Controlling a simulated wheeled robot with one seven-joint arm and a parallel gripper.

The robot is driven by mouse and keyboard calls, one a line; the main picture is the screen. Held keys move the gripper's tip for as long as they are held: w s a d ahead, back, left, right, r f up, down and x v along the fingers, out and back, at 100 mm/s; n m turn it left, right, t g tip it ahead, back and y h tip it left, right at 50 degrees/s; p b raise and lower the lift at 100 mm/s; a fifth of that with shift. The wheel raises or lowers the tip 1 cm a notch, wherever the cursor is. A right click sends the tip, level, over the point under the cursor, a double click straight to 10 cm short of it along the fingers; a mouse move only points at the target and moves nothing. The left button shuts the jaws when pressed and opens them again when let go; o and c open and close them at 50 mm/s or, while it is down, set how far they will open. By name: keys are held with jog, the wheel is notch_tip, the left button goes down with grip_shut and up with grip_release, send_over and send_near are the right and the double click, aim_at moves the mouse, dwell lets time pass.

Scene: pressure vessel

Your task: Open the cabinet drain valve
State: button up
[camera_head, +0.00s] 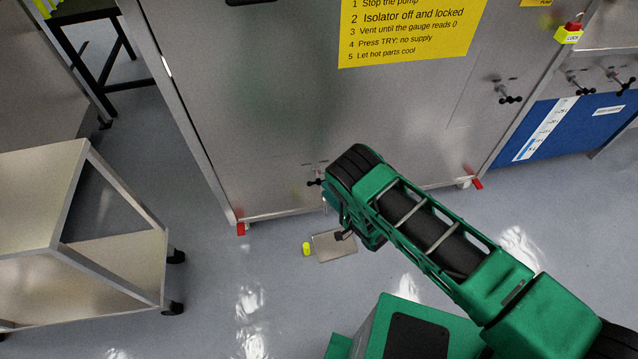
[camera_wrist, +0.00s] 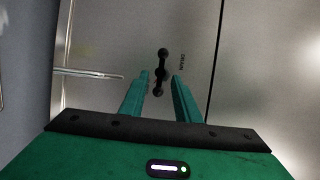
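The drain valve's black handle (camera_head: 316,182) is low on the front of the steel cabinet (camera_head: 270,100), just left of my gripper in the head view. In the wrist view the handle (camera_wrist: 162,60) has a rounded knob at each end and lies nearly lengthwise in line with my fingers. A small dark label (camera_wrist: 183,62) is beside it, too small to read surely. My gripper (camera_wrist: 160,76) is open, with one green finger on each side of the handle's lower part. No finger visibly touches it. In the head view my arm hides most of the gripper.
A metal tray (camera_head: 335,246) and a small yellow object (camera_head: 306,249) are on the floor below the valve. A steel cart (camera_head: 100,240) stands at left. Another black valve handle (camera_head: 509,98) is higher on the cabinet. A thin metal pipe (camera_wrist: 88,73) juts in at left.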

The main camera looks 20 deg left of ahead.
aim_at(319, 181)
jog(key=x, duration=0.6)
jog(key=shift+w+a, duration=0.15)
jog(key=shift+a, duration=0.05)
jog(key=shift+d+f, duration=0.1)
grip_shut()
